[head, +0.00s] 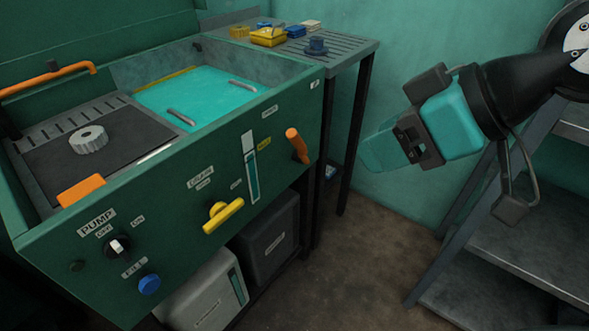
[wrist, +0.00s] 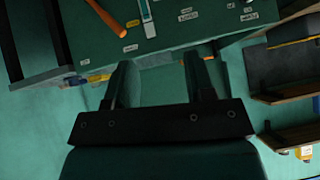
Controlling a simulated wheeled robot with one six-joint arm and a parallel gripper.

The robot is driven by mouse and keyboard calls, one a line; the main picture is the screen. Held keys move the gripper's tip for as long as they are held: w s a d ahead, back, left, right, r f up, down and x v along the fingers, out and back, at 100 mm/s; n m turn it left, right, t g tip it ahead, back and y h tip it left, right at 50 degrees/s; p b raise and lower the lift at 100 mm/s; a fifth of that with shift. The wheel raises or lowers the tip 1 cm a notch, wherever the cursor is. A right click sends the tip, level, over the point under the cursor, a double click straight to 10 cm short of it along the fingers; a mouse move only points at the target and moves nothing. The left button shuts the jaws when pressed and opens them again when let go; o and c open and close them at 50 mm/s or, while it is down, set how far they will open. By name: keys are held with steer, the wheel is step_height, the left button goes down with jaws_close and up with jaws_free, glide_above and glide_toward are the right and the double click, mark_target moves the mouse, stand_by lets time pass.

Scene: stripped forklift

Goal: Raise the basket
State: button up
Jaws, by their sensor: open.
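The green wash tank (head: 265,125) holds teal liquid. Two grey bars (head: 181,117) (head: 243,83) show at the liquid; the rest of any basket there cannot be made out. An orange lever (head: 297,145) slants on the front panel's right end; it also shows in the wrist view (wrist: 105,18). My gripper (head: 375,152) is right of the panel, apart from the lever, with its fingers toward the tank. In the wrist view my gripper (wrist: 160,75) has its fingers wide apart with nothing between them.
A dark plate with a grey gear (head: 88,139) is at the tank's left. The panel has a yellow handle (head: 223,215), a pump knob (head: 117,246) and a blue button (head: 149,285). A slatted side table (head: 350,52) holds small parts. Grey steps (head: 510,250) stand at right.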

steer(key=w+a+f+n+t+y+b, duration=0.2)
steer(key=w+f+t+b, duration=0.2)
steer(key=f+b, duration=0.6)
steer(key=n+t+y+b, duration=0.2)
steer(key=t+b, duration=0.4)
steer(key=b, duration=0.7)
glide_toward(300, 143)
steer(key=p+x, duration=0.3)
steer(key=x, duration=1)
jaws_close()
